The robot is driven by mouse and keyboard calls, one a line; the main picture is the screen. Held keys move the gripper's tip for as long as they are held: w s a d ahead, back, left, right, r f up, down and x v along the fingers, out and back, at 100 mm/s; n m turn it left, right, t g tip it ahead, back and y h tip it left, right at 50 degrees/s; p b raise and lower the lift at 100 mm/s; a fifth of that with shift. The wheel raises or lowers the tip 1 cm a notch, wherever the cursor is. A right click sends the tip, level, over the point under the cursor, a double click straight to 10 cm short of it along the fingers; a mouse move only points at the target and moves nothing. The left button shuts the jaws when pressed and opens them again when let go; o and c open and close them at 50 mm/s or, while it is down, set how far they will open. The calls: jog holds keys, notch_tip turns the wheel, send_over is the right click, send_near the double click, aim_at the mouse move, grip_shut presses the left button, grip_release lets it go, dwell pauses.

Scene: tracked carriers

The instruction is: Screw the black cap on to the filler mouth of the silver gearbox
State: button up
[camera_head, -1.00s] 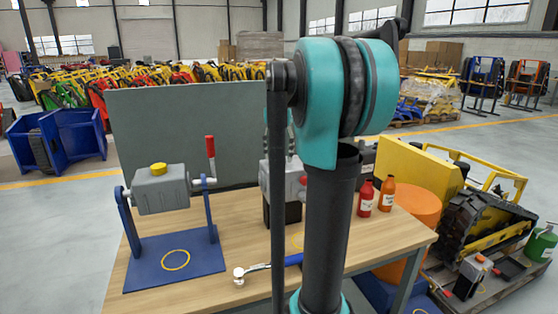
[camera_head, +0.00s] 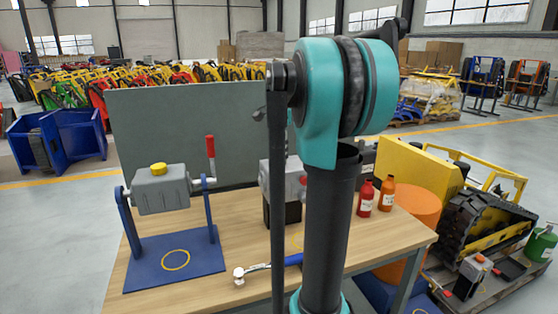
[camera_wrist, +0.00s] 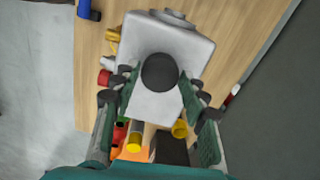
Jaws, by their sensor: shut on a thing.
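The silver gearbox (camera_wrist: 195,48) stands on the wooden bench, pale and boxy, with a round flange at its top edge in the wrist view. In the head view it is mostly hidden behind my arm; a grey part of it (camera_head: 265,178) shows. The round black cap (camera_wrist: 160,72) is over the gearbox's top face. My gripper (camera_wrist: 158,76) is shut on the cap, with a finger on each side. The filler mouth is hidden beneath the cap. I cannot tell whether the cap touches it or how far it is seated.
A grey housing (camera_head: 150,195) with a yellow cap and red-handled lever hangs on a blue stand (camera_head: 140,272) at left. Red (camera_head: 366,198) and orange (camera_head: 386,195) bottles stand at right. A grey panel (camera_head: 190,125) backs the bench.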

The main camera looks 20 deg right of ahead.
jog(key=shift+m, duration=0.3)
jog(key=m, duration=0.4)
jog(key=shift+m, duration=0.3)
jog(key=m, duration=0.5)
jog(key=m, duration=0.9)
jog(key=shift+m, duration=0.4)
jog(key=o, duration=1.1)
